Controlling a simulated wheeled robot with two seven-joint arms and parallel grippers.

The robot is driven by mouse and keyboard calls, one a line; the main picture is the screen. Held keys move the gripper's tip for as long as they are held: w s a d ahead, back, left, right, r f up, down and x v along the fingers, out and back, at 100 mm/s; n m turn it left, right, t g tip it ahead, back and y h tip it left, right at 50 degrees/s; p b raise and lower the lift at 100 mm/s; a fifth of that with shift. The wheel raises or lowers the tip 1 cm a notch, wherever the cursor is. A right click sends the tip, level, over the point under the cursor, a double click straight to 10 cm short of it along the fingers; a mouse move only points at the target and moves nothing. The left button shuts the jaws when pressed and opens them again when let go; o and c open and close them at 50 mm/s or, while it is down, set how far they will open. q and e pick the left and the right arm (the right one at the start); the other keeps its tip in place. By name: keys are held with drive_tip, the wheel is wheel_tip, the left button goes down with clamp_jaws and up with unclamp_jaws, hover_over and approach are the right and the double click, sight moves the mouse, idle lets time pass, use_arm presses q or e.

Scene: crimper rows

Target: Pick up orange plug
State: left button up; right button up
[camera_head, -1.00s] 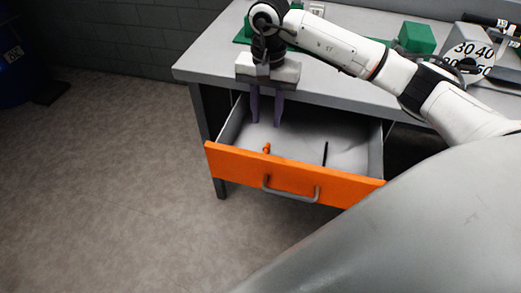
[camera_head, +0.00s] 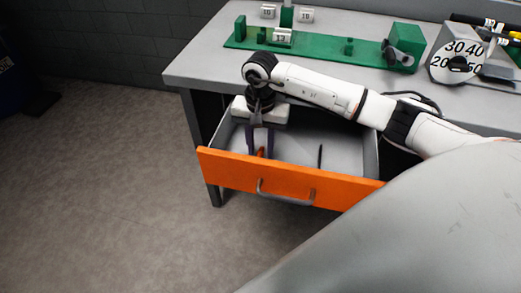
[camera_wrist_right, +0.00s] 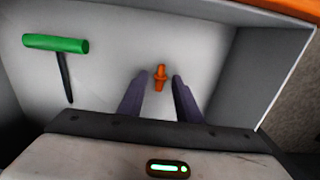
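The small orange plug (camera_wrist_right: 161,77) lies on the drawer floor in the right wrist view, just ahead of and between my right gripper's two purple fingers. It also shows in the head view (camera_head: 260,152), partly hidden by a finger. My right gripper (camera_wrist_right: 159,80) is open, with a gap between each finger and the plug. In the head view the right gripper (camera_head: 260,153) reaches down into the open drawer. My left gripper is not in view.
The open drawer has an orange front (camera_head: 230,171) and grey side walls close to the gripper. A green-handled tool (camera_wrist_right: 56,43) lies in the drawer beside the plug. A green fixture board (camera_head: 330,46) and a dial box (camera_head: 458,55) stand on the desk above.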

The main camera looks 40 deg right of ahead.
drive_tip(key=shift+c, duration=0.4)
clamp_jaws()
